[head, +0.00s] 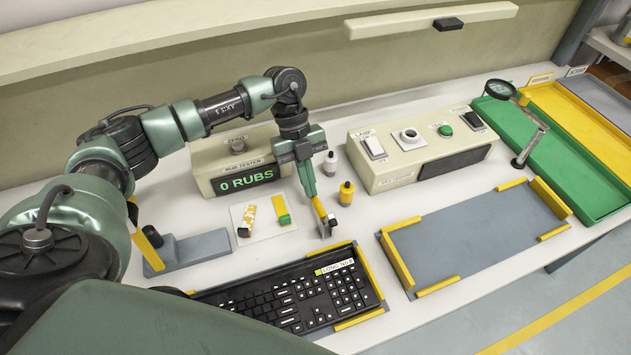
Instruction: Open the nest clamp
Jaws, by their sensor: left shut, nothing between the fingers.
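A black keyboard (290,300) with a green and white label lies in a nest with yellow edge strips (369,273). At the nest's back edge stands what looks like the clamp, with a yellow handle (319,207) tilted up and a small metal part (326,228) at its foot. My left gripper (309,191) reaches down from above, shut and empty, with its tips right at the top of the yellow handle. I cannot tell whether they touch it. The clamp's contact with the keyboard is not clear. My right gripper is not in view.
Behind stand a rub tester (240,163) reading "0 RUBS" and a control box (420,150). Small bottles (346,193) stand close right of my gripper. A pad (264,219) holds small pieces. An empty grey nest (465,235) and coloured trays (555,165) are at right.

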